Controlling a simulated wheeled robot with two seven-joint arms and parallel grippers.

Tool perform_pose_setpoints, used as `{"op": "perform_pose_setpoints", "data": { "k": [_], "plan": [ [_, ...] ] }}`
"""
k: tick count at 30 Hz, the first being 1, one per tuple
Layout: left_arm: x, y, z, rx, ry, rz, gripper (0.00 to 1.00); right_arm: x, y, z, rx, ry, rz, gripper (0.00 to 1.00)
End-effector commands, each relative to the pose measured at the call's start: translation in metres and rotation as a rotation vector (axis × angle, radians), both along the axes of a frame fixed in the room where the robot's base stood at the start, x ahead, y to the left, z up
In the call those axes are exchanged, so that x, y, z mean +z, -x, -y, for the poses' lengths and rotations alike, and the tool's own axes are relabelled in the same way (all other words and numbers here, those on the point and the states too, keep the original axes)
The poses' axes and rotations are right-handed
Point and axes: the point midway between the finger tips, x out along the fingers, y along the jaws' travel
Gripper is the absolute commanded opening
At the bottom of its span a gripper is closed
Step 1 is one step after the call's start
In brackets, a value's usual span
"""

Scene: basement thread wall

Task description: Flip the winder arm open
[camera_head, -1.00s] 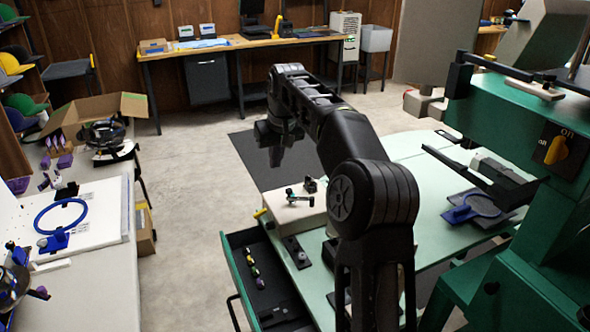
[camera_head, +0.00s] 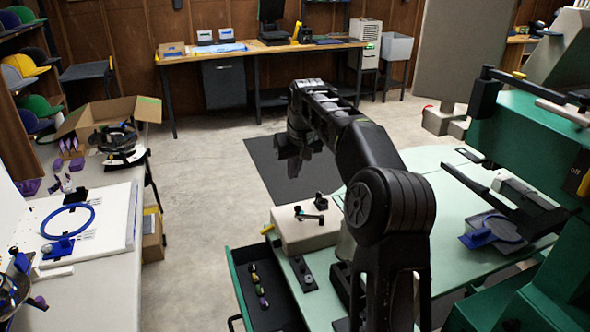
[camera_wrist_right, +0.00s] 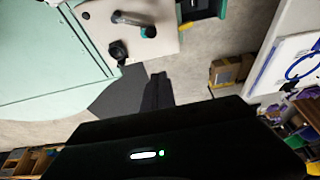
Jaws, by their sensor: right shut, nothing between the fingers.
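The winder is a beige box (camera_head: 305,236) on the near left corner of the pale green table. Its small dark arm (camera_head: 309,214) lies low across the top, with a teal tip, and a black knob stands beside it. In the right wrist view the winder arm (camera_wrist_right: 133,23) and the black knob (camera_wrist_right: 117,51) show on the box top. My right gripper (camera_head: 291,166) hangs beyond the box, over the floor side, apart from the winder arm. Its fingers (camera_wrist_right: 158,92) are together and empty in the wrist view. My left gripper is in neither view.
An open green drawer (camera_head: 240,290) with several small spools sticks out below the table's left side. A green machine (camera_head: 530,140) stands at right. A white board with a blue hoop (camera_head: 68,220) lies on the left bench.

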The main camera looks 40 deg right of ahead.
Motion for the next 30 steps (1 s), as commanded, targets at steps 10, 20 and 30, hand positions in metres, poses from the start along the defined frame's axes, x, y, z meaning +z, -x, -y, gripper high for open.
{"op": "perform_pose_setpoints", "data": {
  "k": [10, 20, 30],
  "plan": [
    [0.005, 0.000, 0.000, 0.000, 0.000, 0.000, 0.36, -0.069, -0.023, 0.008, -0.001, -0.002, -0.005, 0.00],
    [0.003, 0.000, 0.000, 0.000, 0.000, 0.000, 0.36, -0.075, 0.009, -0.002, -0.001, 0.001, 0.000, 0.00],
    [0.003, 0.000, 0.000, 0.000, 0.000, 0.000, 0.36, -0.076, 0.014, -0.004, -0.001, 0.001, 0.001, 0.00]
  ]
}}
